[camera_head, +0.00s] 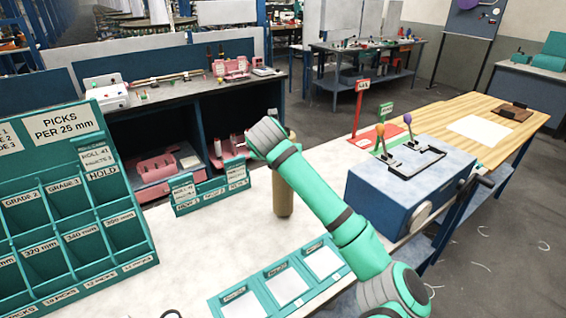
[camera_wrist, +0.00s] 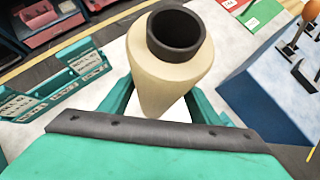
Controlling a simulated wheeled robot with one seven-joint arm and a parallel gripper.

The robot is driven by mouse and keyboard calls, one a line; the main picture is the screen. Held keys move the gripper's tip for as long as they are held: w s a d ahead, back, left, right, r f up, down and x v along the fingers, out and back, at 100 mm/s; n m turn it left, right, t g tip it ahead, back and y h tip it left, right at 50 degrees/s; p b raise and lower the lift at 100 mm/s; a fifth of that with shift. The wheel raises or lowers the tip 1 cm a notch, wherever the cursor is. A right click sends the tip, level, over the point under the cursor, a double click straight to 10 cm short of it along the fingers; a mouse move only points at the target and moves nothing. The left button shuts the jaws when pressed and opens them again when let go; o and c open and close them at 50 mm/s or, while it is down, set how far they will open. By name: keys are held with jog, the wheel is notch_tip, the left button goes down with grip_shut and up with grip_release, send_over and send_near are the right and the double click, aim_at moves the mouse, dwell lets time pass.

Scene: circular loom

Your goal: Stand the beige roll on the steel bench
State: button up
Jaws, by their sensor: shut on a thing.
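The beige roll (camera_head: 283,196) is upright, its lower end at the pale bench top (camera_head: 190,250); I cannot tell whether it touches. In the wrist view the roll (camera_wrist: 170,75) shows its dark hollow core pointing up toward the camera. My gripper (camera_wrist: 160,108) is shut on the roll, with one teal finger on each side. In the head view my green arm hides the gripper and part of the roll. I take the pale bench as the steel bench.
A small teal label rack (camera_head: 210,190) stands left of the roll. Teal framed cards (camera_head: 285,285) lie in front. A blue lever box (camera_head: 410,185) stands right, and a large teal pigeonhole rack (camera_head: 70,215) left. Bare bench lies between the racks and the cards.

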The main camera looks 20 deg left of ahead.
jog(key=shift+f, duration=0.15)
jog(key=o, duration=1.8)
jog(key=shift+o, duration=0.2)
jog(key=v, duration=1.2)
jog(key=shift+d, duration=0.1)
